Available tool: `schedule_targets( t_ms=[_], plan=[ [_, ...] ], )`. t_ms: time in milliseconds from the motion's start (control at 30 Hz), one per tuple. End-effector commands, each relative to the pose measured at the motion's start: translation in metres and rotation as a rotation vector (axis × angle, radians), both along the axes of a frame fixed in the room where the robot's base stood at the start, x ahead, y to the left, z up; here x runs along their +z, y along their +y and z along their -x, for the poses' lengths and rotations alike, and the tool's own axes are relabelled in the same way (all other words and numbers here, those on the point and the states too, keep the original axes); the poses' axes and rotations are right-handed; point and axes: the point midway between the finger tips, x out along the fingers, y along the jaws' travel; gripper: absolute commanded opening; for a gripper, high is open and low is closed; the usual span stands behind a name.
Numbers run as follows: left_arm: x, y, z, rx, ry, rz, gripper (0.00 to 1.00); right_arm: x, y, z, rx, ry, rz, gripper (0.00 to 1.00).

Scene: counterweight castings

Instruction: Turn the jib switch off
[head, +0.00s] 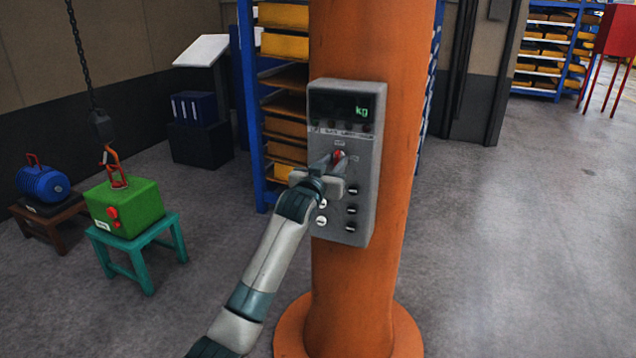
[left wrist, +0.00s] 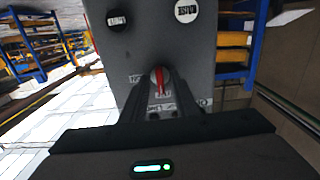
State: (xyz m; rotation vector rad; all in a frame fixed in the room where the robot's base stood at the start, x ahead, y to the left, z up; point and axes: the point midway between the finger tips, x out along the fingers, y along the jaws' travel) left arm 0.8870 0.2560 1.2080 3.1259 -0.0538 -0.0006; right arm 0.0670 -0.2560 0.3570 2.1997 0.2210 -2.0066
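A grey control box (head: 358,222) is fixed to the orange column, with a green "kg" display at its top. A small red switch lever (head: 338,155) stands out from the middle of its face, with small labels around it. My left gripper (head: 332,165) reaches the box from below left. In the left wrist view its two fingers (left wrist: 160,85) are close together, one on each side of the red lever (left wrist: 159,76), and appear shut on it. The fingers partly hide the lever and the printed labels. My right gripper is out of view.
The orange column (head: 350,290) stands on a round base. A green block (head: 125,208) on a teal stool (head: 138,262) has a chain and hook above it. A blue motor (head: 42,183) and shelving (head: 282,80) stand behind. The floor at right is clear.

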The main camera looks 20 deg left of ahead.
Motion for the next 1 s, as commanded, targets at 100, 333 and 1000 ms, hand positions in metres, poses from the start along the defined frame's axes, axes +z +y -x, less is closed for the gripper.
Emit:
schedule_targets(
  t_ms=[100,333,1000],
  plan=[
    [-0.002,0.000,0.009,0.000,0.000,0.000,0.27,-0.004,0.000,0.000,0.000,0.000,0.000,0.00],
    [-0.002,0.001,0.038,-0.001,-0.002,0.000,0.27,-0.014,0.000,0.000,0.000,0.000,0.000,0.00],
    [-0.002,0.006,0.150,0.000,0.000,0.001,0.27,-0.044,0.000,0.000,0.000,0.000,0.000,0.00]
  ],
)
